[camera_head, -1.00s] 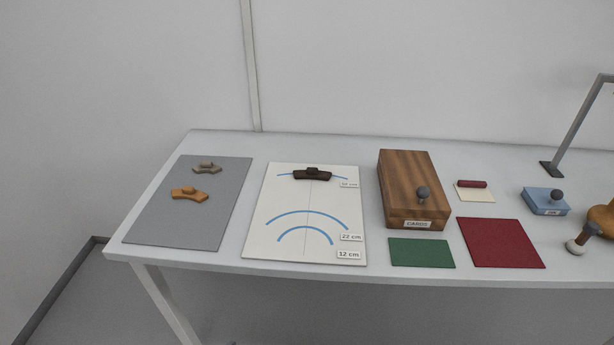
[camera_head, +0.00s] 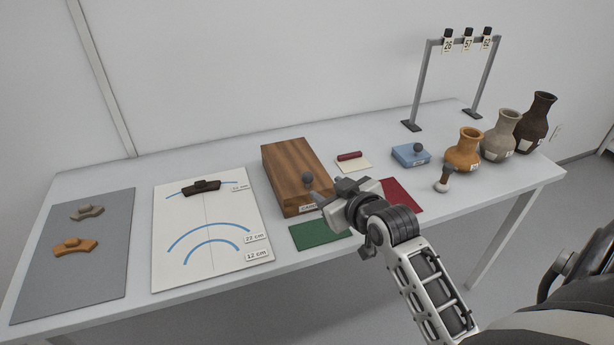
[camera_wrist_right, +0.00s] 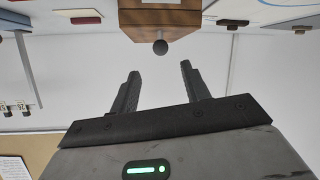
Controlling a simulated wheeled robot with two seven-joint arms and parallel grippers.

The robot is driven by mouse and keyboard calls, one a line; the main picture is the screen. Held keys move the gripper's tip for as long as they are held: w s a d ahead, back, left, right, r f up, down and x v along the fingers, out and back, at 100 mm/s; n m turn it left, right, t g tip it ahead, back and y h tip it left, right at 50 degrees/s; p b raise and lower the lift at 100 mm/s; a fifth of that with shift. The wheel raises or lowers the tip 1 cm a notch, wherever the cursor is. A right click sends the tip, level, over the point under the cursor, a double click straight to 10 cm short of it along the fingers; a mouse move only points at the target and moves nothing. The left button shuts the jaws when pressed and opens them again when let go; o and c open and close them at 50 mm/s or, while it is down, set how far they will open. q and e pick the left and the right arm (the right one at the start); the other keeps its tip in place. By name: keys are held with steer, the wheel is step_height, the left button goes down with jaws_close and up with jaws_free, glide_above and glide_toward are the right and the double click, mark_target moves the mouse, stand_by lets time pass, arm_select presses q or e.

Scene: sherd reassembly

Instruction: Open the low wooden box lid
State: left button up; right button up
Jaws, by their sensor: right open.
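The low wooden box (camera_head: 296,170) stands near the middle of the table, its brown lid shut. A dark round knob (camera_head: 308,179) sits on top near its front edge, above a label on the front face. My right gripper (camera_head: 326,190) is just in front of and to the right of the box, hiding part of its front corner. In the right wrist view the gripper (camera_wrist_right: 158,85) is open and empty; the box (camera_wrist_right: 160,22) and its knob (camera_wrist_right: 160,47) show beyond the fingertips, apart from them. My left gripper is not in view.
A green mat (camera_head: 318,233) lies in front of the box and a red mat (camera_head: 402,196) to its right. A blue box (camera_head: 411,154) and several vases (camera_head: 465,150) stand further right. A white board (camera_head: 206,255) and grey mat (camera_head: 75,275) with sherds lie left.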

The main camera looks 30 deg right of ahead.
mark_target(310, 178)
steer(key=x, duration=1.1)
steer(key=shift+w+b, duration=0.15)
steer(key=shift+b, duration=0.25)
jaws_close()
